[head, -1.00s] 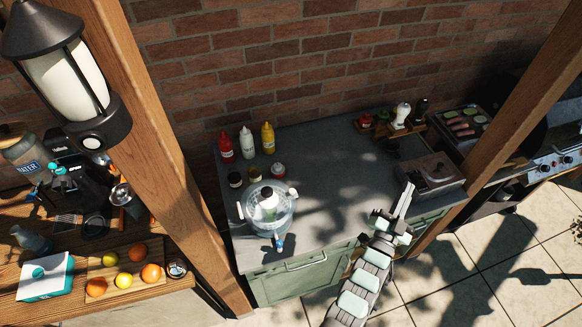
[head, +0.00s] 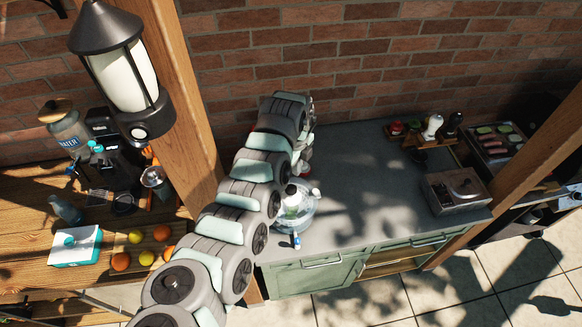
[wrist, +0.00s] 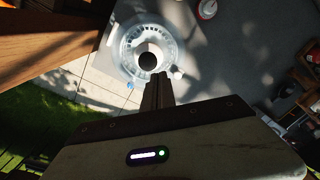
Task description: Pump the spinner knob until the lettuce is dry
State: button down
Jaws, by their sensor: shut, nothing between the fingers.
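The clear salad spinner (head: 309,215) stands on the grey counter, partly covered by my arm in the head view. A pale column with a dark knob (head: 291,189) rises at its middle. In the wrist view the round spinner (wrist: 127,48) and its dark knob (wrist: 148,61) lie just beyond my fingertips. My gripper (wrist: 158,78) is shut and empty, its fingers pointing toward the spinner close to the knob; I cannot tell whether they touch it. My arm hides the fingers in the head view. Any lettuce inside cannot be made out clearly.
A blue-tipped part (head: 296,240) sticks out at the spinner's front. A small red-and-white jar (head: 305,168) stands behind it. A metal box (head: 456,192) and a wooden rack with shakers (head: 432,127) stand at the right. The middle of the counter (head: 365,190) is clear.

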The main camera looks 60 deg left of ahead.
aim_at(291, 188)
jog(key=shift+g, duration=0.3)
jog(key=f+b, duration=0.1)
jog(key=f, duration=0.1)
jog(key=s+f+b, duration=0.1)
jog(key=b, duration=0.1)
jog(key=s+f+b, duration=0.1)
jog(key=f, duration=0.1)
jog(key=shift+f, duration=0.3)
jog(key=shift+f+b, duration=0.25)
jog(key=shift+b, duration=0.05)
dwell(1.6)
